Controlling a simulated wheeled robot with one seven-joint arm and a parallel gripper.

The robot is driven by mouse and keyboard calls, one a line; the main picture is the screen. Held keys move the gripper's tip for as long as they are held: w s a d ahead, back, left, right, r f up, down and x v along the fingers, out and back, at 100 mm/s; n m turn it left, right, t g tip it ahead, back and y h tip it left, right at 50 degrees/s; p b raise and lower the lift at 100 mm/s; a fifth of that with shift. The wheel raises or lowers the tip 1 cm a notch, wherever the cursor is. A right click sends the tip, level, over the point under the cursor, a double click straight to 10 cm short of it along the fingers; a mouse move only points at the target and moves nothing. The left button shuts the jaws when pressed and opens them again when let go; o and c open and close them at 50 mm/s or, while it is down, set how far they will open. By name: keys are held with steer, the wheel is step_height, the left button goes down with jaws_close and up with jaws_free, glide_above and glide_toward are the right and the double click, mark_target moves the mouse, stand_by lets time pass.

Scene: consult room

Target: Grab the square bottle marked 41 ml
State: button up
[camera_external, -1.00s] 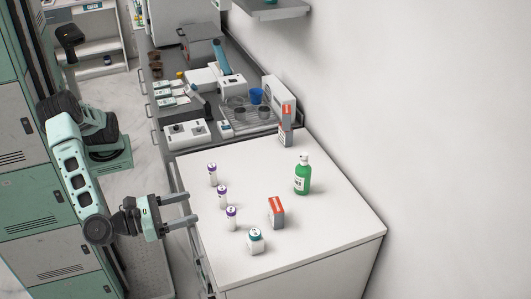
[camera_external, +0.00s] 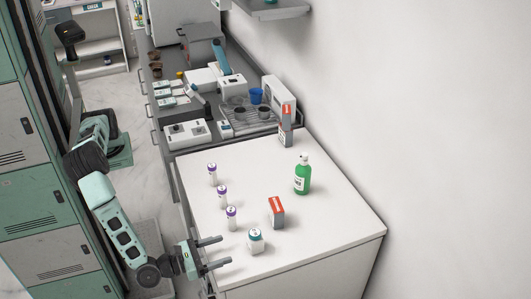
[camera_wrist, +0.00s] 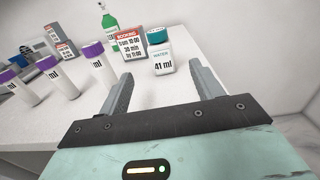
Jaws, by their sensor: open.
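The square bottle marked 41 ml (camera_wrist: 161,58) is white with a teal cap and stands upright on the white table. In the external view the same bottle (camera_external: 256,243) is near the table's front-left part. My gripper (camera_external: 216,253) is open and empty at the table's left edge, its fingers pointing right toward the bottle, with a gap between. In the wrist view the bottle shows beyond my open gripper (camera_wrist: 163,85), between the fingertip lines and a little ahead.
Several white vials with purple caps (camera_external: 231,218) stand to the bottle's left and behind. A red and grey sign box (camera_external: 277,213) stands just behind it. A green pump bottle (camera_external: 303,175) is farther back. The table's front right (camera_external: 330,236) is clear.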

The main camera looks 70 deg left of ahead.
mark_target(248, 241)
steer(key=w+p, duration=0.2)
steer(key=w, duration=0.9)
steer(key=shift+a, duration=0.1)
steer(key=c, duration=1.1)
